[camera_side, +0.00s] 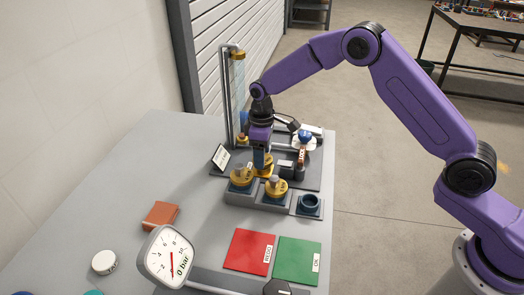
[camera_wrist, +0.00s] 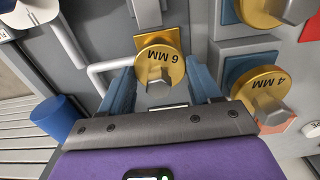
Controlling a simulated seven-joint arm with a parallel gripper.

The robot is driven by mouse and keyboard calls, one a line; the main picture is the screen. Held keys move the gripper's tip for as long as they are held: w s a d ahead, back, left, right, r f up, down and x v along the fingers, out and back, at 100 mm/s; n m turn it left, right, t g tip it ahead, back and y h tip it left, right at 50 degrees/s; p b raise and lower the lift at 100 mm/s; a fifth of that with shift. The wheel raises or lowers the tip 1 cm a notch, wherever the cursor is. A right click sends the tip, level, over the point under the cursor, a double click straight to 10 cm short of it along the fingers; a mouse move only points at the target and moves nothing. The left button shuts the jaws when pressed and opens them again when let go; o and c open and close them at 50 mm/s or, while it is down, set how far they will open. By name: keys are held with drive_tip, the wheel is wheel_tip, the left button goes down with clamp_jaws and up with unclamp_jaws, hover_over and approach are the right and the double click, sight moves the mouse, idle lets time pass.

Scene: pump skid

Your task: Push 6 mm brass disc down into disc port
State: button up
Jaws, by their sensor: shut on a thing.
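The 6 mm brass disc (camera_wrist: 160,62), a round gold plate marked "6 MM" with a grey grip knob, sits between my blue fingers in the wrist view. My gripper (camera_wrist: 160,88) is shut on this disc. In the side view my gripper (camera_side: 262,164) points down with the disc (camera_side: 263,172) at its tips, just behind the row of dark holders. The disc port is not clearly visible; the disc and my gripper cover the spot below. I cannot tell whether the disc touches the port.
Two other brass discs (camera_side: 241,177) (camera_side: 276,187) sit in holders in front; one is marked "4 MM" (camera_wrist: 262,90). An empty round holder (camera_side: 310,203) is at right. A red-tagged valve (camera_side: 302,155) and upright column (camera_side: 232,95) stand nearby. A gauge (camera_side: 170,256) and red and green mats (camera_side: 249,250) (camera_side: 297,260) lie in front.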

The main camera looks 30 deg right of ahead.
drive_tip(key=shift+f, duration=0.55)
drive_tip(key=o, duration=1.2)
drive_tip(key=shift+o, duration=0.2)
drive_tip(key=shift+r, duration=0.1)
wheel_tip(320, 180, up, 17)
drive_tip(key=shift+r, duration=0.15)
